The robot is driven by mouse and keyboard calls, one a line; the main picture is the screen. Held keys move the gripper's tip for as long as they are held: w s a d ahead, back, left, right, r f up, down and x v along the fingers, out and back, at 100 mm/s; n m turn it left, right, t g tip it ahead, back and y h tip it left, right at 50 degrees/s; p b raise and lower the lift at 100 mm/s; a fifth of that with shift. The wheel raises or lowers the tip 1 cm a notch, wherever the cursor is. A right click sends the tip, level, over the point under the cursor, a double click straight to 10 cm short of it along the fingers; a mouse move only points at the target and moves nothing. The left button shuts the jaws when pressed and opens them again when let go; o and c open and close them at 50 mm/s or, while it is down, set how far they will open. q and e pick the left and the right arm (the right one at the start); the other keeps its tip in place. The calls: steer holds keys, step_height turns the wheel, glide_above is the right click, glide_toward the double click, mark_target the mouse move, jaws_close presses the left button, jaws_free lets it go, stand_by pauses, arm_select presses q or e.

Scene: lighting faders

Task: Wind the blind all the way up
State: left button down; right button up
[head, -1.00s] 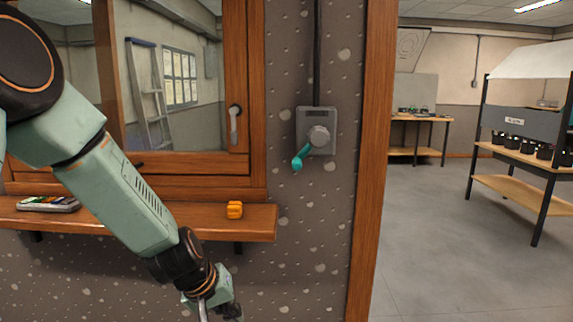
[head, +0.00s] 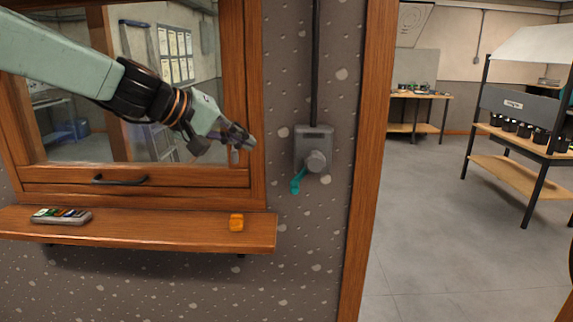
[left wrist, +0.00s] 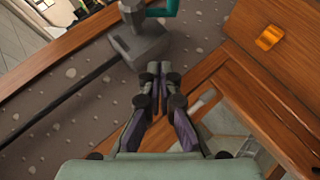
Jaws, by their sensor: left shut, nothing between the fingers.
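The winder box (head: 314,142) is grey and fixed to the speckled wall right of the window. A teal crank handle (head: 297,182) hangs from its round hub, pointing down and left. In the left wrist view the box (left wrist: 140,38) and part of the teal crank (left wrist: 168,8) show at the top. My left gripper (head: 250,142) is shut and empty, in front of the window frame's right side, left of the box and apart from it. Its closed fingertips (left wrist: 159,68) point toward the box. The blind itself is not seen in these frames. My right gripper is not in view.
The wooden sill (head: 150,230) juts out below the window, with an orange block (head: 236,222) and a grey tray of coloured pieces (head: 62,216) on it. A dark conduit (head: 316,60) runs up from the box. A wooden post (head: 364,160) stands to the right.

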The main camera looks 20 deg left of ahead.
mark_target(306, 170)
arm_select(q)
steer(key=w+d+f+b, duration=0.2)
steer(key=w+d+f, duration=0.4)
steer(key=d+f, duration=0.1)
steer(key=shift+d, duration=0.15)
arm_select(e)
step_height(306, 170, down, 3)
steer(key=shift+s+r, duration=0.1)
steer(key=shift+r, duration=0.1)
arm_select(q)
steer(key=shift+w+f, duration=0.1)
steer(key=shift+w, duration=0.05)
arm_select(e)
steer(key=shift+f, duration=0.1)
